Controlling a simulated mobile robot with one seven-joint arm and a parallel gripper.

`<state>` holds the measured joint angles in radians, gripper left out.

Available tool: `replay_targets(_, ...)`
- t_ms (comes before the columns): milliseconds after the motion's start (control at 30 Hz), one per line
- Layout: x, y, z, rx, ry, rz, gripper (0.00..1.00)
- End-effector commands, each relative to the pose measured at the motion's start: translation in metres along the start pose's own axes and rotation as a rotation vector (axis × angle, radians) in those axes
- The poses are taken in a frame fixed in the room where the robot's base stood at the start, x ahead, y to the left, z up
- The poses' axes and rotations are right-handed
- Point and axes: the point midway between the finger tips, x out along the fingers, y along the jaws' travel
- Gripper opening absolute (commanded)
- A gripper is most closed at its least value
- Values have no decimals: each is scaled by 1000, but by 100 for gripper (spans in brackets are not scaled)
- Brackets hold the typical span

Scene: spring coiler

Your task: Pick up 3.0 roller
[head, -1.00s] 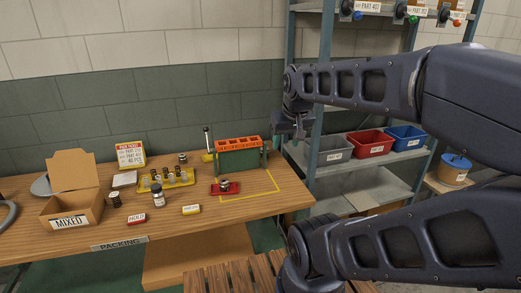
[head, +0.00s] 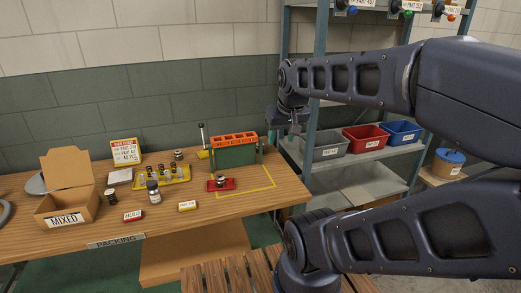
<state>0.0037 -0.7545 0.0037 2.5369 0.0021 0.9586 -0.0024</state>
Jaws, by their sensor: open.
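Several small dark and metallic rollers (head: 163,174) stand in a row on a yellow tray (head: 184,180) on the packing table. Other small cylinders stand apart: a dark one (head: 112,197) by the box, one (head: 178,156) behind the tray, and one on a red plate (head: 229,186). Any size marks are too small to read, so I cannot tell which roller is 3.0. My gripper (head: 289,131) hangs above the table's right end, right of the green coiler with an orange top (head: 234,155). It is open and apart from all rollers; no held object shows.
An open cardboard box marked MIXED (head: 66,206) stands at the left. Shelving with grey, red (head: 366,138) and blue bins is right of the coiler.

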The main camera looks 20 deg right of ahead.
Motion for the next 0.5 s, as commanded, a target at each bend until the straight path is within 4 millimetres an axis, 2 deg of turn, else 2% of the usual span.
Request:
replay_targets(33, 0, 0, 0, 0, 0, 0, 48)
replay_targets(100, 0, 0, 0, 0, 0, 0, 61)
replay_targets(133, 0, 0, 0, 0, 0, 0, 64)
replay_targets(367, 0, 0, 0, 0, 0, 0, 64)
replay_targets(500, 0, 0, -8, -15, -6, 1, 64)
